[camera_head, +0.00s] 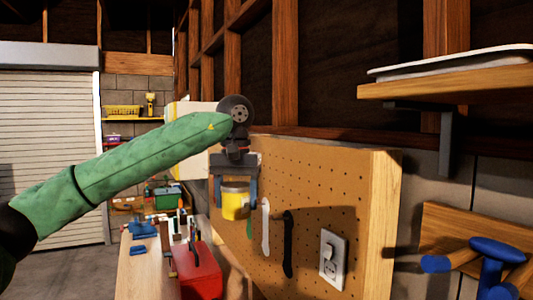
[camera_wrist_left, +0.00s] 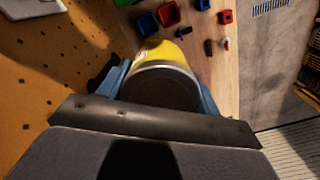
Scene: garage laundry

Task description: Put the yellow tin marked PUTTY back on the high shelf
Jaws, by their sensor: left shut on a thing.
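My left gripper (camera_head: 235,192) is shut on the yellow tin (camera_head: 236,206), with one blue finger on each side of it. It holds the tin upright in front of the pegboard, above the workbench. In the left wrist view the gripper (camera_wrist_left: 160,88) grips the tin (camera_wrist_left: 158,50), whose dark round top faces the camera. I cannot read any marking on the tin. A wooden shelf (camera_head: 470,91) is high on the wall at the right, above the tin's level. My right gripper is not in view.
A white tray (camera_head: 455,61) lies on the wooden shelf, which has a dark bracket below. The pegboard (camera_head: 330,190) carries tools and stands close beside the tin. A red toolbox (camera_head: 196,275) and small bins sit on the workbench (camera_head: 143,270).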

